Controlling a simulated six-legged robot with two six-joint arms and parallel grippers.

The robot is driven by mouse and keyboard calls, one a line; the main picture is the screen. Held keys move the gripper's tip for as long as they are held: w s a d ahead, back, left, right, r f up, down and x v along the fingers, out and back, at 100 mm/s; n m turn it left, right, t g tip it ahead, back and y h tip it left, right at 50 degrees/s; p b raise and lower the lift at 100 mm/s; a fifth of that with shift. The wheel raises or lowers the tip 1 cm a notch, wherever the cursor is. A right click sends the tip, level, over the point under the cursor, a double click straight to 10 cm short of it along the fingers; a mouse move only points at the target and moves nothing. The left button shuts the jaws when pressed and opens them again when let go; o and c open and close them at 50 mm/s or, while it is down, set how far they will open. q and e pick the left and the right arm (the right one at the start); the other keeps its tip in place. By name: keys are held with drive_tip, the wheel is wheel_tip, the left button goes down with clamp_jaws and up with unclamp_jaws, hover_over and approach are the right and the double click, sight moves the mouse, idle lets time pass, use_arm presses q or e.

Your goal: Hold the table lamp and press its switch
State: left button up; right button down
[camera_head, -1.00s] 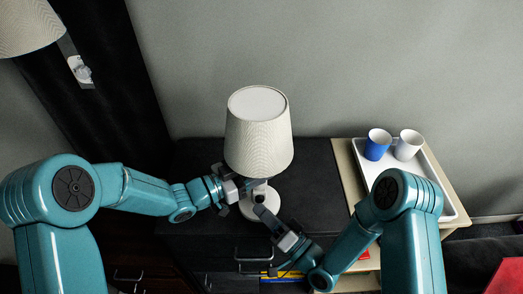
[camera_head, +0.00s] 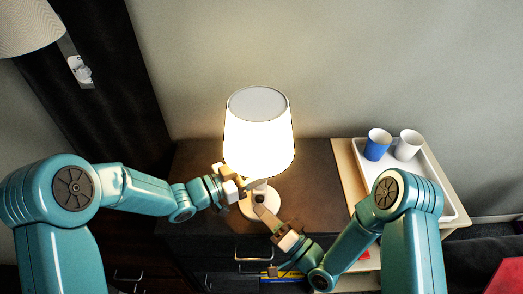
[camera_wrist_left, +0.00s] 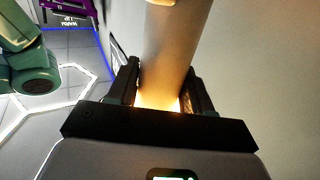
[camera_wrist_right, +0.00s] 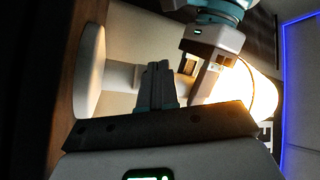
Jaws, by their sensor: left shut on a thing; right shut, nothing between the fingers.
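The table lamp (camera_head: 259,135) stands upright on the dark cabinet, and its shade glows brightly. Its round white base (camera_head: 248,207) rests on the cabinet top. My left gripper (camera_head: 248,186) is shut on the lamp's stem just under the shade; the stem also shows between its fingers in the left wrist view (camera_wrist_left: 168,60). My right gripper (camera_head: 262,212) is shut and empty, with its fingertips in front of the lamp's lower stem. In the right wrist view the closed fingers (camera_wrist_right: 156,82) point at the stem (camera_wrist_right: 122,74). Whether they touch it, I cannot tell. The switch is hidden.
A white tray (camera_head: 440,190) with a blue cup (camera_head: 377,145) and a white cup (camera_head: 408,145) is on the light wooden stand at right. A wall lamp (camera_head: 28,27) hangs at upper left. The cabinet top (camera_head: 195,160) is clear around the lamp.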

drive_tip(key=s, duration=0.6)
drive_tip(key=shift+d, duration=0.1)
idle(0.3)
use_arm(q)
drive_tip(key=o, duration=1.1)
